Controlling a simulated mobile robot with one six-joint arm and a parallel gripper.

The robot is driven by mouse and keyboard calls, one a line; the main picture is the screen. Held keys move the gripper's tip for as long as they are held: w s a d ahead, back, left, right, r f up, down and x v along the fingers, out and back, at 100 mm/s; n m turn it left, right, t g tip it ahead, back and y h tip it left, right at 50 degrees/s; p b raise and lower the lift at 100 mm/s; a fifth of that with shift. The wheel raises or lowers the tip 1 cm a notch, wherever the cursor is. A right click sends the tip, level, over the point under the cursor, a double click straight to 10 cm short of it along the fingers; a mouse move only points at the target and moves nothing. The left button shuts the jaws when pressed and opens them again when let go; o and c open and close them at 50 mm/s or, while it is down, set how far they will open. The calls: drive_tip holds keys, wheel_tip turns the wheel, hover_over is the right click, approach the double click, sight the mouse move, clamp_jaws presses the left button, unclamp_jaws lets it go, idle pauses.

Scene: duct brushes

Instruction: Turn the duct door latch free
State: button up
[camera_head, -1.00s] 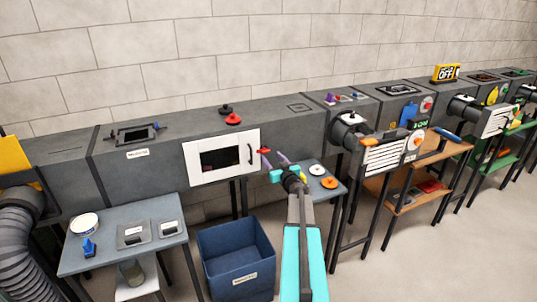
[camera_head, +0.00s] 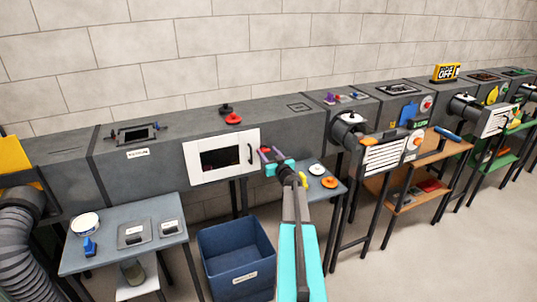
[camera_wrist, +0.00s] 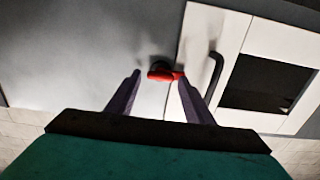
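The white duct door (camera_head: 205,178) with a dark window and a black handle (camera_head: 250,153) is closed on the front of the grey duct. The red latch (camera_wrist: 163,72) sits at the door's edge beside the handle in the wrist view; its right end lies along the white frame. My gripper (camera_head: 270,151) is at the door's right edge and covers most of the latch in the head view. In the wrist view my gripper (camera_wrist: 159,80) is open, with one purple finger on each side of the latch. I cannot tell whether the right finger touches it.
A blue bin (camera_head: 235,262) stands on the floor below the door. A small table (camera_head: 330,190) with an orange and a white disc is right of my arm. Another table (camera_head: 118,215) stands at left. Red and black knobs (camera_head: 233,118) sit on the duct top.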

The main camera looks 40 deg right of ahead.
drive_tip(key=c, duration=0.8)
drive_tip(key=shift+n, duration=0.4)
drive_tip(key=n, duration=0.2)
drive_tip(key=shift+n, duration=0.4)
drive_tip(key=n+b, duration=0.2)
drive_tip(key=n, duration=0.2)
drive_tip(key=n+b, duration=0.3)
drive_tip(key=n, duration=0.2)
drive_tip(key=n+b, duration=0.2)
drive_tip(key=n, duration=0.3)
drive_tip(key=shift+w+a+f+b, duration=0.1)
drive_tip(key=shift+a+f+b, duration=0.15)
drive_tip(key=shift+f+b, duration=0.05)
drive_tip(key=shift+n, duration=0.3)
